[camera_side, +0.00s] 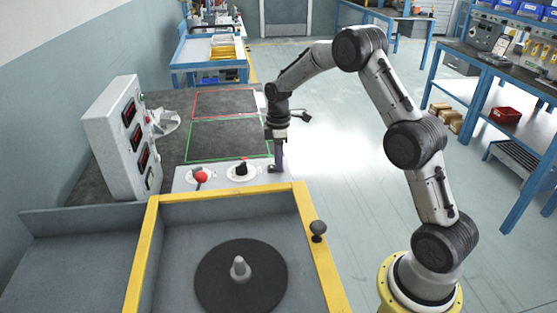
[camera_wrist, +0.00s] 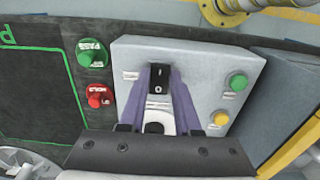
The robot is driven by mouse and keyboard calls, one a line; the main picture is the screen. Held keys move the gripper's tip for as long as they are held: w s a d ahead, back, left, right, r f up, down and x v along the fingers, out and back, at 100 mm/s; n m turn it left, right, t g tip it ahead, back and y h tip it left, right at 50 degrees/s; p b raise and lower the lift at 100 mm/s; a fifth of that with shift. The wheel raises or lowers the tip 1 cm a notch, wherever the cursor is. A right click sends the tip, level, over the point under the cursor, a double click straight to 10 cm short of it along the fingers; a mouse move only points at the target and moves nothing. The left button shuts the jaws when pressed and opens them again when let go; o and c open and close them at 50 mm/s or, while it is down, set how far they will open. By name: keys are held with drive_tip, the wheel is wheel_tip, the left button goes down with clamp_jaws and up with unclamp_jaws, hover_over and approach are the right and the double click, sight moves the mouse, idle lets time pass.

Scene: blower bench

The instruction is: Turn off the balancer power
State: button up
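A black rocker switch (camera_wrist: 158,80) marked I and O is set in a light grey control plate (camera_wrist: 205,68) in the wrist view. The wrist view alone does not show that it is the balancer power. My gripper (camera_wrist: 160,84) has two purple fingers, one on each side of the switch, with a gap between the tips. I cannot tell whether they touch it. In the side view, my gripper (camera_side: 277,165) points down at the right end of the light panel (camera_side: 220,182). The switch cannot be made out there.
The side view shows a red knob (camera_side: 200,177), a black knob (camera_side: 241,168) and a display box (camera_side: 122,140).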

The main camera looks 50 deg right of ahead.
clamp_jaws()
drive_tip(key=shift+w+a+g+h, duration=0.2)
drive_tip(key=shift+a+g+h, duration=0.05)
drive_tip(key=shift+g+h, duration=0.25)
drive_tip(key=shift+w+r+g+h, duration=0.1)
drive_tip(key=shift+g+h, duration=0.5)
drive_tip(key=o, duration=0.5)
unclamp_jaws()
drive_tip(key=shift+o, duration=0.2)
drive_tip(key=v, duration=1.4)
